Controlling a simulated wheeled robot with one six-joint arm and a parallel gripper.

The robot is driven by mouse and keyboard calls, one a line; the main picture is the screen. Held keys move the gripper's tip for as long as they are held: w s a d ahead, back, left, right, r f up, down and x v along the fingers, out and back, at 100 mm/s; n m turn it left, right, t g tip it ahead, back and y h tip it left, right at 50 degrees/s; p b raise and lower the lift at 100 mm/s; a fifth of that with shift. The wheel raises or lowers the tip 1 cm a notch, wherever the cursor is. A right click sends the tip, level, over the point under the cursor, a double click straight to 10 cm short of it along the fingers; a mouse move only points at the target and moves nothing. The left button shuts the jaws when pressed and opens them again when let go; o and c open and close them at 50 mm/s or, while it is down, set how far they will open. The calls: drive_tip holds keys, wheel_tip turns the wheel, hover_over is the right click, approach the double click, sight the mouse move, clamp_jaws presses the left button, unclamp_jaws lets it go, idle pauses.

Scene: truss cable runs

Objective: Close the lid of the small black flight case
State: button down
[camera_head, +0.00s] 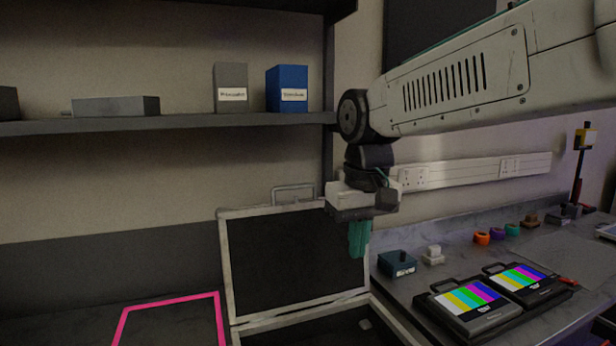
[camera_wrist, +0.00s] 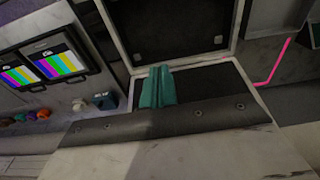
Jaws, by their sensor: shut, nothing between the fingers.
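The small black flight case (camera_head: 229,270) stands open on the bench in the head view, with pale metal edges. Its lid (camera_head: 280,255) stands up at the back, with a handle on its top edge. Part of its base (camera_head: 330,328) shows at the bottom of the picture. My gripper (camera_head: 358,240) points down in front of the lid's right part, its teal fingers shut and empty. In the wrist view, the shut fingers (camera_wrist: 157,88) show against the case (camera_wrist: 185,72). Whether they touch the lid I cannot tell.
Two monitors with colour bars (camera_head: 465,300) lie right of the case. A pink outline (camera_head: 168,300) marks the surface on the left. A shelf (camera_head: 180,124) with boxes runs above.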

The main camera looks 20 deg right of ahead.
drive_tip(key=w+r+t, duration=0.3)
drive_tip(key=w+r, duration=1.3)
drive_tip(key=w, duration=0.4)
drive_tip(key=x, duration=1)
drive_tip(key=shift+s+a+f, duration=0.15)
drive_tip(key=shift+s, duration=0.15)
